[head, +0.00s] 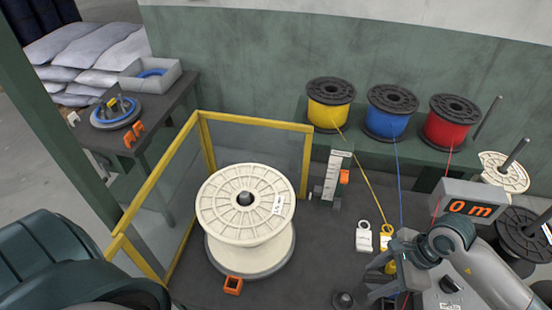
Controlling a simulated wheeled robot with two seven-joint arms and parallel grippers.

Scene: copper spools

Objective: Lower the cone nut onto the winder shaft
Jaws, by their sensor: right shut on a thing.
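A large cream spool (222,215) stands upright on the dark table inside the yellow-framed guard. The dark, rounded tip of the winder shaft (244,198) shows in the hub of its top flange. The dark cone nut (343,299) is at the bottom of the view, to the right of and in front of the spool, with its knob up. My right gripper (368,287) reaches in from the right and is shut on the cone nut, clear of the spool. The exact finger contact is hard to see. My left gripper is not in view; only my left arm shows at lower left.
The yellow guard frame (255,121) walls the spool's left and back. An orange block (233,285) lies in front of the spool. Yellow (330,102), blue (391,111) and red (451,121) wire spools stand behind. A "0 m" display (468,209) stands by my right arm.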

